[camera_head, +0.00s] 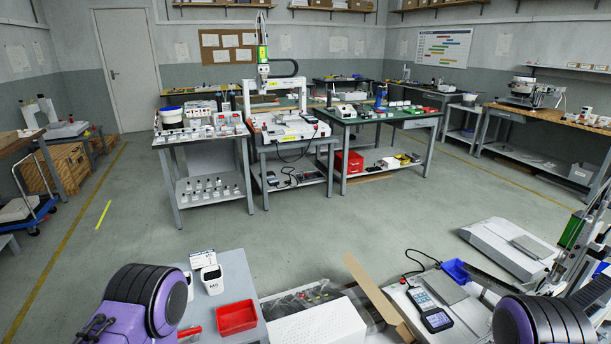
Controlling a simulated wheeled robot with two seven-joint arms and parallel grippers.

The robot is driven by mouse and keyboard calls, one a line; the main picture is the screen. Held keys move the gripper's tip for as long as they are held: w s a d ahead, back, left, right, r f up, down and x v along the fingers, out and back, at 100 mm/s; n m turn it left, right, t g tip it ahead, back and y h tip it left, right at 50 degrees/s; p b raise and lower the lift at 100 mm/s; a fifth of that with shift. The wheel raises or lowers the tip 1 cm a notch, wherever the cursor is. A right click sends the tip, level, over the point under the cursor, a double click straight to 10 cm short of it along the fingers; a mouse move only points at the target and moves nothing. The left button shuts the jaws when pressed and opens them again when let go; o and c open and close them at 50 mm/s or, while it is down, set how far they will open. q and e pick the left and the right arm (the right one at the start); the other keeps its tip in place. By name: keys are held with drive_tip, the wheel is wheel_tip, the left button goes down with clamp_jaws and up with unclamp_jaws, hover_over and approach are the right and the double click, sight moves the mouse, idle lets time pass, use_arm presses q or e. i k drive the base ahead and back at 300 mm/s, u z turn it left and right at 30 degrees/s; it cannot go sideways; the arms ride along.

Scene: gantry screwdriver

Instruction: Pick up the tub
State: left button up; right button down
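My purple and black arm parts show at the bottom left and bottom right. Neither gripper shows, so I cannot see their fingers.
Close in front are a red bin (236,317), a white box (318,324), a cardboard flap (378,296) and a handheld meter (429,309). A gantry machine (288,125) and a green-topped table (378,115) stand ahead. Open floor (290,230) lies between.

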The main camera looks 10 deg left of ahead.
sight(211, 276)
drive_tip(key=u, duration=2.85)
drive_tip(key=i, duration=1.05)
